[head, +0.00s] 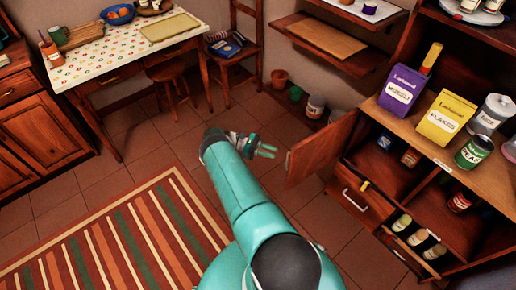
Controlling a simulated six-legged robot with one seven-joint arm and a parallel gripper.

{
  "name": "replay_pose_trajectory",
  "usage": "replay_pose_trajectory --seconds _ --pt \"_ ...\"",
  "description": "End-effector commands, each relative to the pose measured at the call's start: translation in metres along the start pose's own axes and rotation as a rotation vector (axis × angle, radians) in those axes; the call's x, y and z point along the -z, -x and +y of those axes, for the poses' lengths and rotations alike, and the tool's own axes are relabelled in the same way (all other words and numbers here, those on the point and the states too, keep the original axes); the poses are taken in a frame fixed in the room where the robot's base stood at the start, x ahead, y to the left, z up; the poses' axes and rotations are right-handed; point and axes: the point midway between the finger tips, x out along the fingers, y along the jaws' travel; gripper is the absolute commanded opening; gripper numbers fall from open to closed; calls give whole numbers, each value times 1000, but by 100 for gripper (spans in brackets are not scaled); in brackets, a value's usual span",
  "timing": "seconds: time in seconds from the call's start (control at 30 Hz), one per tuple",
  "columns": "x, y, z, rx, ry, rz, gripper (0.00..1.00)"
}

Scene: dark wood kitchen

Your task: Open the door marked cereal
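No readable cereal mark shows on the side I see. Behind it an open compartment (388,172) holds a small blue box (385,141) and a reddish-brown box (410,158). My gripper (272,150) is just left of the door's free edge, with a gap that looks small. Its two teal fingers are apart and nothing shows between them.
The counter holds a purple carton (402,91), a yellow flakes carton (444,118) and cans. Below the compartment are a drawer (360,196) and a pulled-out rack of jars (418,238). Pots and jars (315,106) stand on the floor behind the door. Floor around the striped rug (125,235) is clear.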

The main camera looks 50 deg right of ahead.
Motion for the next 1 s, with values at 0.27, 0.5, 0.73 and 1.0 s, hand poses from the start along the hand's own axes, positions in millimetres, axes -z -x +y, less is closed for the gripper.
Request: replay_pose_trajectory --seconds 0.27,0.5,0.73,1.0 --pt "1 35 2 -1 -5 -1 25" --pt "0 51 1 0 -4 -1 25" --pt "0 56 0 -1 0 0 25" --pt "0 56 0 -1 0 0 25"
